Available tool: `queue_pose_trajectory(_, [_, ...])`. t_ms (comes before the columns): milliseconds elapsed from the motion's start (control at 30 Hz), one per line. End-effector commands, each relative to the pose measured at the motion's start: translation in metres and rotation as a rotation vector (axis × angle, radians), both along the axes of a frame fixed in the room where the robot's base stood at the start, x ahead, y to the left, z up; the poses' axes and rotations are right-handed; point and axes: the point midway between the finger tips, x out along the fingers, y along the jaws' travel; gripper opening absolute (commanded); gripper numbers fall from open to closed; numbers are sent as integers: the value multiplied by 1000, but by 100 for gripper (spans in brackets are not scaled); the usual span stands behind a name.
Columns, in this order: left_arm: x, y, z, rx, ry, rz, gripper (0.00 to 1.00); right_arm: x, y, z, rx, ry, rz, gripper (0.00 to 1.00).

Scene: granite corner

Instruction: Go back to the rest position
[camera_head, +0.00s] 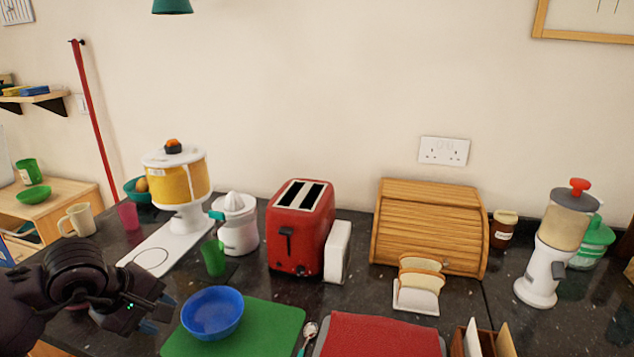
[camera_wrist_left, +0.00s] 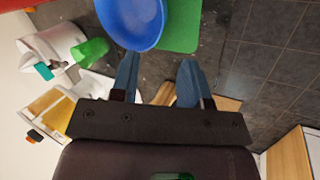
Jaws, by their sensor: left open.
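My left gripper (camera_head: 158,316) comes in from the left in the head view, over the counter's front left part. It is beside the blue bowl (camera_head: 212,313), apart from it. In the left wrist view my left gripper (camera_wrist_left: 158,80) has its two blue fingers spread with nothing between them. The blue bowl shows above the left finger there (camera_wrist_left: 131,22). My right gripper is not in either view.
The bowl sits on a green mat (camera_head: 275,325). A green cup (camera_head: 213,257), white juicer (camera_head: 237,226), cereal dispenser (camera_head: 178,190) and red toaster (camera_head: 299,228) stand behind. A bread box (camera_head: 428,225), toast rack (camera_head: 417,287) and blender-like dispenser (camera_head: 556,240) stand to the right.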

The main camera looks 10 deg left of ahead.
Motion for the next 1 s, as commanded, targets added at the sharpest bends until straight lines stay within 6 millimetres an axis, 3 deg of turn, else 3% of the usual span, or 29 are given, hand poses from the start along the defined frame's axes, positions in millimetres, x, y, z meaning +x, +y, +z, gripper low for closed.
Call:
queue_pose_trajectory(133, [-5,-28,-4,-178,3,13,42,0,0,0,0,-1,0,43])
queue_pose_trajectory(267, [-13,-71,1,-500,16,63,42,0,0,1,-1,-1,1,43])
queue_pose_trajectory(400, [-20,-110,22,-896,50,161,42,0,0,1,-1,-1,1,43])
queue_pose_trajectory(533, [-22,-128,47,-1257,98,286,42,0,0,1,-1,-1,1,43])
queue_pose_trajectory(633, [-22,-130,66,-1532,144,401,42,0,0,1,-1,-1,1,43])
queue_pose_trajectory(767, [-17,-119,85,-1880,208,578,42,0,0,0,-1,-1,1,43])
queue_pose_trajectory(900, [-13,-94,92,-2241,285,802,42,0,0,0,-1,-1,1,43])
queue_pose_trajectory(1000, [-11,-72,86,-2486,338,983,42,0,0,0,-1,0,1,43])
